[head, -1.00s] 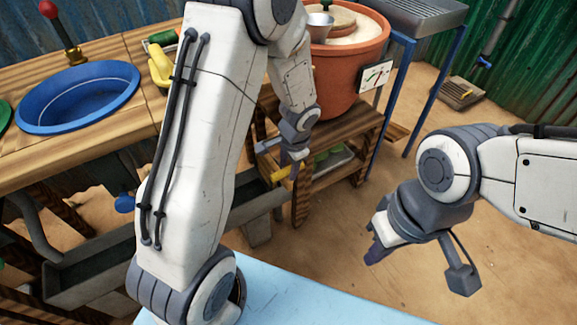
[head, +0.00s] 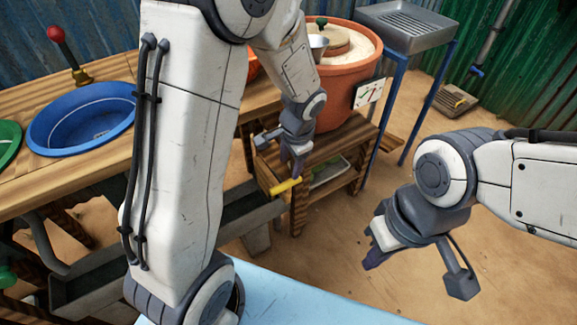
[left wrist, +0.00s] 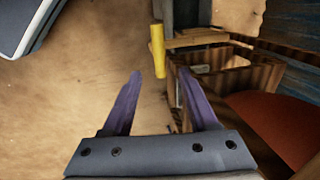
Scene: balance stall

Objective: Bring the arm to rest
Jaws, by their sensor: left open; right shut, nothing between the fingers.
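A yellow handle (head: 284,187) sticks out at the front of the low wooden stand (head: 347,140), below the clay pot. My left gripper (head: 294,168) is just above it in the head view, open. In the left wrist view the yellow handle (left wrist: 158,50) hangs beyond the two spread purple fingertips (left wrist: 158,75), with nothing held between them. A white dial card (head: 369,92) with a pointer is fixed by the clay pot (head: 335,82). My right gripper (head: 370,248) is shut and empty over the sandy floor.
A wooden counter with a blue basin (head: 80,118) and a red-knobbed lever (head: 62,45) is on the left. A grey ribbed tray (head: 405,25) on blue legs stands behind the pot. A grey trough (head: 100,275) runs below the counter. The floor at right is open.

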